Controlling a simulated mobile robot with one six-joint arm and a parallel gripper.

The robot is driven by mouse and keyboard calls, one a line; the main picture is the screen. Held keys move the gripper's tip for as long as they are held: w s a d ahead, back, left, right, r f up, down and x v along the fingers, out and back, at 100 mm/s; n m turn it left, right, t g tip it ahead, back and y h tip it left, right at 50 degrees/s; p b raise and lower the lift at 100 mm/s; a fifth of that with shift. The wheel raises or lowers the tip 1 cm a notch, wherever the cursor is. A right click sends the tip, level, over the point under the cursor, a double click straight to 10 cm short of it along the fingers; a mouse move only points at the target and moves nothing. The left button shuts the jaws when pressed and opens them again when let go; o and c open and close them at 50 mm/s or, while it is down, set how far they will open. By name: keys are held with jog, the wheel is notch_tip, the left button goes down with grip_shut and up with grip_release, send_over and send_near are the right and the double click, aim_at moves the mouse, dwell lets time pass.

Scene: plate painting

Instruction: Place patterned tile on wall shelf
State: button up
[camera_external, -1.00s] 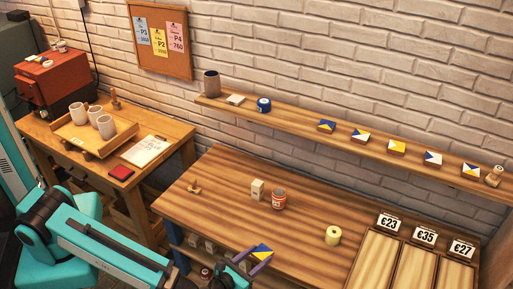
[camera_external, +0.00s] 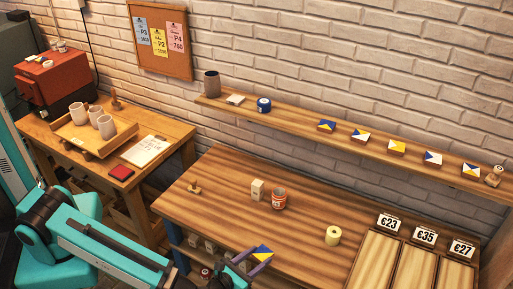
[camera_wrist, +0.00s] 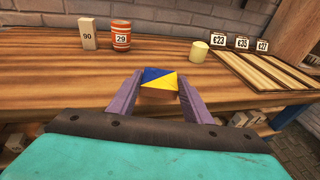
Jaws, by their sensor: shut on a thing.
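My gripper (camera_external: 250,263) is at the front edge of the workbench, with its purple fingers closed on a blue and yellow patterned tile (camera_external: 263,252). In the wrist view the tile (camera_wrist: 159,79) sits between the two fingertips, its diagonal pattern facing up. The wall shelf (camera_external: 294,123) runs along the brick wall behind the bench. Several patterned tiles (camera_external: 361,136) stand in a spaced row on its right part. The held tile is well below and in front of the shelf.
On the bench (camera_external: 225,200) stand a pale block (camera_external: 257,190), an orange-red can (camera_external: 279,199) and a yellow cylinder (camera_external: 333,236). Price-signed trays (camera_external: 415,270) are at the right. The shelf also holds a dark cup (camera_external: 212,84), a blue tape roll (camera_external: 264,105) and a wooden figure (camera_external: 494,176).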

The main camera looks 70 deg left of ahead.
jog(key=w+a+r+b, duration=0.2)
jog(key=w+a+r, duration=0.4)
jog(key=r, duration=0.3)
jog(key=w+a+r+b, duration=0.2)
jog(key=w+a+r, duration=0.4)
jog(key=r, duration=0.3)
jog(key=s+a+r+n+g+y+b, duration=0.1)
jog(key=s+a+r+b, duration=0.1)
jog(key=a+r, duration=0.6)
jog(key=s+a+r+n+g+y+b, duration=0.1)
jog(key=a+r+b, duration=0.1)
jog(key=a+r, duration=0.6)
jog(key=a, duration=0.4)
jog(key=shift+s+r+n+y, duration=0.3)
jog(key=shift+s+r+y, duration=0.05)
jog(key=shift+s+y, duration=0.05)
